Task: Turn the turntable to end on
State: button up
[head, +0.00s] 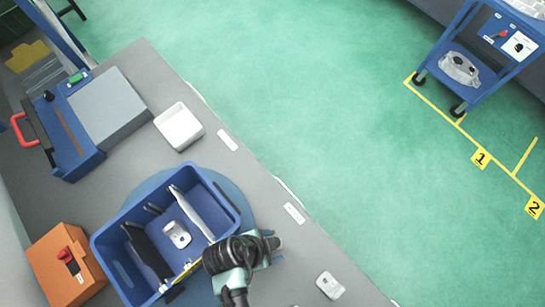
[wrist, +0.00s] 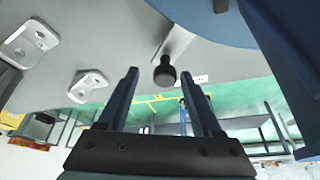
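The turntable is a blue disc (head: 233,190) on the grey bench, mostly hidden under a blue crate (head: 212,178). Its edge also shows at the top of the wrist view (wrist: 190,18). A black knob (wrist: 164,73) on a light grey bar sticks out from beside the disc. My gripper (wrist: 162,80) is open, with one finger on each side of the knob in the picture. I cannot tell how far the knob lies from the fingertips. In the head view my wrist covers the crate's right corner and the fingers are hard to make out.
The crate holds a pale casting (head: 176,234) and upright dividers. Around it stand a white bin (head: 179,127), a blue device with a red handle (head: 75,137) and an orange box (head: 65,270). A casting (head: 329,285) lies on the bench at lower right; green floor lies beyond.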

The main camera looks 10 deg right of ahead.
jog(key=shift+w, duration=0.1)
dwell(0.3)
jog(key=b+v, duration=0.2)
jog(key=v, duration=1.1)
